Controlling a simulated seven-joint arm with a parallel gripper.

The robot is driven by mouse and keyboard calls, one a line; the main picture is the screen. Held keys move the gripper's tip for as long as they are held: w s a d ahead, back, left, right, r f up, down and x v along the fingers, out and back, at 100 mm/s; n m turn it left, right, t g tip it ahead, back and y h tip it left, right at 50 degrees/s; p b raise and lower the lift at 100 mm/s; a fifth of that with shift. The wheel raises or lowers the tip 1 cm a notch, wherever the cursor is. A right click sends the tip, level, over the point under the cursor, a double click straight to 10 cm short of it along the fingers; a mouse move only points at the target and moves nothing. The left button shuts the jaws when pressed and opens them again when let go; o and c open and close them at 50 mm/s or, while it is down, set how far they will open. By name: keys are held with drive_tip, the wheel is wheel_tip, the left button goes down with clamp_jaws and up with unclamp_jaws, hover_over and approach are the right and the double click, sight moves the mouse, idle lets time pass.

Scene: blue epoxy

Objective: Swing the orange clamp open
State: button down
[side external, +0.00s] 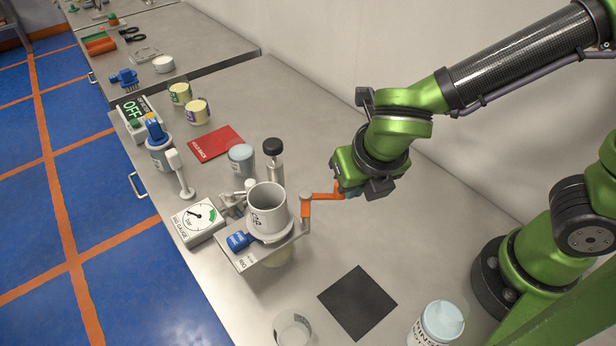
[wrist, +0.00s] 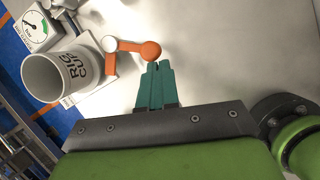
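The orange clamp (side external: 322,196) stands on a bracket at the right side of the rig. Its arm points right, away from the RIG CUP (side external: 267,208), and ends in a rounded orange knob. In the wrist view the clamp arm (wrist: 129,46) runs beside the cup (wrist: 57,77), not over it, and the knob (wrist: 151,50) is just beyond my fingertips. My gripper (side external: 345,190) is at the knob end. Its teal fingers (wrist: 157,66) are close together with no clear gap. Whether they touch the knob I cannot tell.
A rig gauge (side external: 198,221) and a blue fitting (side external: 239,241) flank the cup. A dark bottle (side external: 273,160) and a lidded jar (side external: 241,160) stand behind it. A black mat (side external: 358,302) lies in front. The bench right of the rig is mostly clear.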

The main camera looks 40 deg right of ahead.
drive_tip(key=shift+d, duration=0.1)
idle(0.6)
drive_tip(key=s+a+r, duration=0.1)
drive_tip(key=s+r, duration=0.6)
drive_tip(key=r, duration=0.2)
drive_tip(key=shift+s+a+r, duration=0.15)
drive_tip(key=shift+s+a, duration=0.05)
drive_tip(key=shift+a, duration=0.2)
